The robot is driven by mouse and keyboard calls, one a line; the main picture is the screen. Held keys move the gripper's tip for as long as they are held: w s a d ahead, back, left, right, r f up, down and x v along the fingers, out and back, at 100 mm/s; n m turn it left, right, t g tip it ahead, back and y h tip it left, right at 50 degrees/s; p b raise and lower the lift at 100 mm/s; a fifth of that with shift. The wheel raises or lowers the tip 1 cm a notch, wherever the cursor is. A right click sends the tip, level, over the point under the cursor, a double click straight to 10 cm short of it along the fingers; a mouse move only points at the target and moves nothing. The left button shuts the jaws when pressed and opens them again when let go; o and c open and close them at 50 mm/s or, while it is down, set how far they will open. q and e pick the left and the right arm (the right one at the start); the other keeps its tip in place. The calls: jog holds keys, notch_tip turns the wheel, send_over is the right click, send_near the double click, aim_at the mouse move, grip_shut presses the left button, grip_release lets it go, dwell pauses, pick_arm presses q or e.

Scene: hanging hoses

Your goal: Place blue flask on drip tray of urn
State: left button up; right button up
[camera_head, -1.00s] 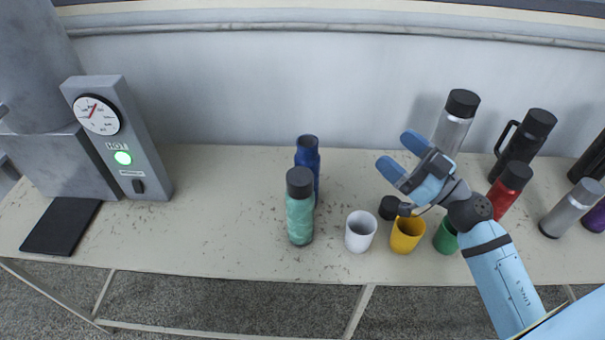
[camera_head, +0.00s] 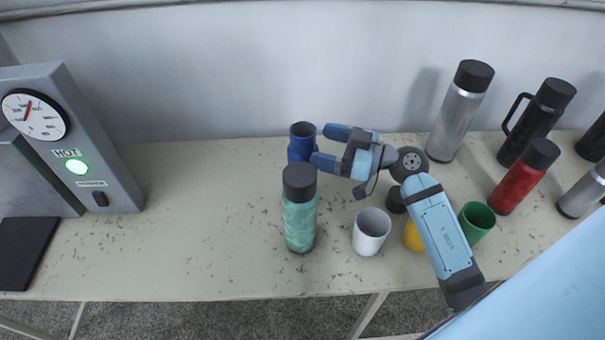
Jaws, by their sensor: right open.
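The blue flask (camera_head: 301,146) stands upright and uncapped on the table, behind the teal flask with a black lid (camera_head: 300,220), which hides its lower part. My right gripper (camera_head: 325,146) is open. Its fingertips are at the right side of the blue flask; I cannot tell whether they touch it or reach around it. The urn (camera_head: 95,150) is at the far left, with a gauge and a green HOT light. Its black drip tray (camera_head: 25,255) lies at the left edge, partly cut off, and is empty where seen. My left gripper is not in view.
A white cup (camera_head: 371,232), a partly hidden yellow cup (camera_head: 413,238) and a green cup (camera_head: 477,220) stand near the front edge. A silver flask (camera_head: 458,115), a red flask (camera_head: 523,180) and a black jug (camera_head: 535,122) stand right. The table between urn and flasks is clear.

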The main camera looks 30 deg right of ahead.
aim_at(314, 143)
jog(key=x, duration=0.5)
jog(key=shift+w+a, duration=0.15)
jog(key=c, duration=1.4)
grip_shut()
jog(key=shift+r, duration=0.2)
